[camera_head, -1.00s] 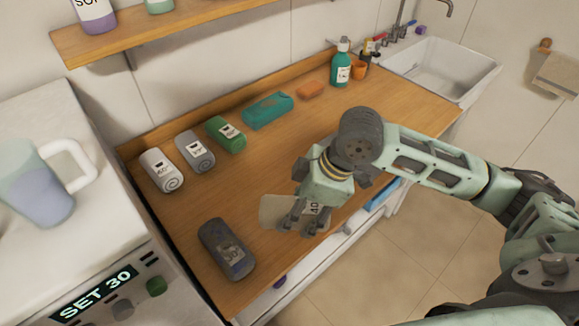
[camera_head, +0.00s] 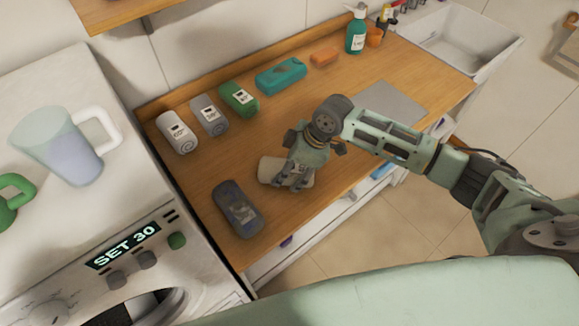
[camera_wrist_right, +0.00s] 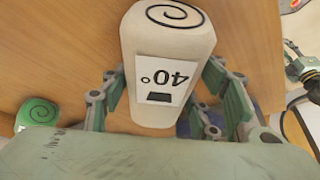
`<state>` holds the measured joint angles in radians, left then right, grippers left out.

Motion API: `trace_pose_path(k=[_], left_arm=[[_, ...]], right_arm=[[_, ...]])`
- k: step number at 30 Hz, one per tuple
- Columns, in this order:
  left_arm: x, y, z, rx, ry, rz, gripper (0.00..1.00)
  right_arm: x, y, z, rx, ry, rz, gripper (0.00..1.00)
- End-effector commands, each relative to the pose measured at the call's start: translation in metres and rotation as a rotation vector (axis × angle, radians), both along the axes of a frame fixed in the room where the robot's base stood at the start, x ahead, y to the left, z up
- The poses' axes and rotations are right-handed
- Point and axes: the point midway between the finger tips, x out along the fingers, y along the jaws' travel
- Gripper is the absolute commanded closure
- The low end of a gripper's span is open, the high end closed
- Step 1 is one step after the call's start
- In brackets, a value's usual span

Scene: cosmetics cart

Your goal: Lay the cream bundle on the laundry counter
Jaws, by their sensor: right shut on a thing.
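The cream bundle (camera_head: 270,171) is a rolled cloth with a dark spiral on its end. In the right wrist view the cream bundle (camera_wrist_right: 168,40) shows a white label reading 40°. My right gripper (camera_head: 296,184) is shut on it, with green-padded fingers on both sides in the wrist view (camera_wrist_right: 178,105). The bundle is at the front part of the wooden laundry counter (camera_head: 215,165), right of a dark grey bundle. I cannot tell whether it touches the counter or hangs just above it. My left gripper is not in view.
A dark grey bundle (camera_head: 238,208) lies close by on the left. White (camera_head: 177,132), grey (camera_head: 209,115) and green (camera_head: 239,98) bundles line the back, with a teal pack (camera_head: 281,75). A grey flat sheet (camera_head: 388,103) lies right. A washer (camera_head: 130,235) stands left.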

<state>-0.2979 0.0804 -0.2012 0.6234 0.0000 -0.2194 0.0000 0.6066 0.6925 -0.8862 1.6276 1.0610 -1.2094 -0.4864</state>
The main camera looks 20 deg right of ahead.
Motion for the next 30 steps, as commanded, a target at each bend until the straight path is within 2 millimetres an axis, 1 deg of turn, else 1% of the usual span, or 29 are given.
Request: trace_pose_path(k=[3, 7, 8, 14, 23, 26, 29, 30], left_arm=[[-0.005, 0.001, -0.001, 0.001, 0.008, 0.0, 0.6], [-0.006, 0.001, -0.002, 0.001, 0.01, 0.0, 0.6], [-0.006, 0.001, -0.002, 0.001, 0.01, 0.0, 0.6], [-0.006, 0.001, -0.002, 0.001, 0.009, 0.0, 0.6], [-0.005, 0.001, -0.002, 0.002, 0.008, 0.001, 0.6], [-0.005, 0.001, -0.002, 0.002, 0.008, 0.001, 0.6], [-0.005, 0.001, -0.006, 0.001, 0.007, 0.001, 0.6], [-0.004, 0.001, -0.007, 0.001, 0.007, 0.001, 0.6]], right_arm=[[0.0, 0.0, 0.0, 0.001, 0.0, 0.0, 0.76], [0.0, 0.0, -0.003, 0.001, 0.0, 0.0, 0.76], [0.0, 0.0, -0.003, 0.0, 0.001, 0.0, 0.44], [0.0, 0.0, -0.002, 0.0, 0.001, 0.0, 0.26], [0.0, 0.0, -0.002, 0.0, 0.0, 0.0, 0.26], [0.0, -0.001, 0.002, 0.0, -0.001, 0.0, 0.26], [-0.002, -0.006, 0.013, 0.0, -0.001, 0.0, 0.26], [-0.003, -0.008, 0.019, 0.0, -0.002, -0.001, 0.26]])
